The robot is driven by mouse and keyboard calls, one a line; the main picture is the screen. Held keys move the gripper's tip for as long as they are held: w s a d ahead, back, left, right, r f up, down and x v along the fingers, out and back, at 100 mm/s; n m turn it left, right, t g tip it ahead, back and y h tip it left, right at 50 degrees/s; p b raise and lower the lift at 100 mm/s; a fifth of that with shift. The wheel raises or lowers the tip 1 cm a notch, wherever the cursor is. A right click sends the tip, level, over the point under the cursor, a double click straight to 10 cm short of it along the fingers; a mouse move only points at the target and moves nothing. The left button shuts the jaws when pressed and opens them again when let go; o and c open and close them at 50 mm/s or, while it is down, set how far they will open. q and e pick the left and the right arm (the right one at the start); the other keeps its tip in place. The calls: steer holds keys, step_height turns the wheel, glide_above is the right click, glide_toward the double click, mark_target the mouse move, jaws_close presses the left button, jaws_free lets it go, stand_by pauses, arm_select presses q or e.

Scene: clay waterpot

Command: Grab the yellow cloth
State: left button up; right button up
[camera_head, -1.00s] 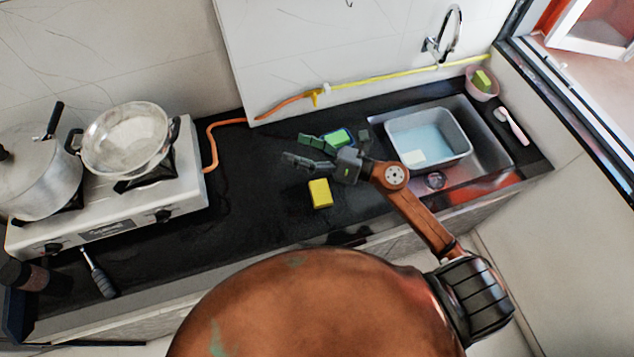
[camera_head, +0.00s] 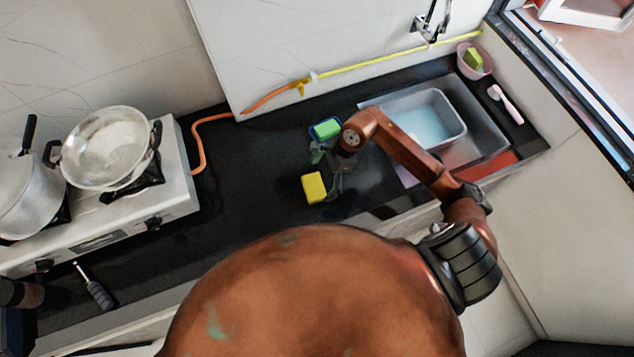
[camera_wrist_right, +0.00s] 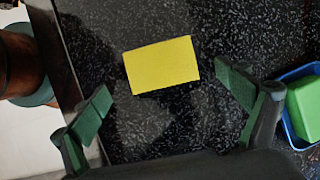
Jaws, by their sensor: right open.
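The yellow cloth (camera_head: 314,187) is a small rectangular block-like piece lying flat on the black counter, left of the sink. In the right wrist view the yellow cloth (camera_wrist_right: 162,65) lies ahead of the fingertips and roughly between their lines, with bare counter around it. My right gripper (camera_head: 328,168) is above the counter, just behind and to the right of the cloth, pointing down. In the right wrist view my right gripper (camera_wrist_right: 165,95) is open and empty, its two green fingers wide apart. My left gripper is not in view.
A blue tray (camera_head: 338,126) with a green block (camera_head: 326,130) stands just behind the gripper. The sink holds a grey basin (camera_head: 462,130) to the right. The counter's front edge is close to the cloth.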

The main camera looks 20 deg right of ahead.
mark_target(314, 186)
steer(key=a+f, duration=0.2)
steer(key=f, duration=0.1)
steer(key=shift+w+a+f, duration=0.1)
steer(key=shift+w+a, duration=0.05)
steer(key=shift+w, duration=0.25)
steer(key=shift+f, duration=0.2)
steer(key=shift+s+d, duration=0.1)
steer(key=shift+d, duration=0.3)
steer(key=shift+c, duration=0.2)
steer(key=shift+a+f, duration=0.1)
steer(key=c, duration=0.5)
steer(key=shift+c, duration=0.6)
steer(key=shift+a, duration=0.15)
steer(key=c, duration=0.3)
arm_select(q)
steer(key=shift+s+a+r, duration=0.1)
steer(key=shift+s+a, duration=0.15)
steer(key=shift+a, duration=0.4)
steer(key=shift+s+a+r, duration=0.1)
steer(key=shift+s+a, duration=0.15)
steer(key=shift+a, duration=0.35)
arm_select(e)
steer(key=shift+c, duration=1)
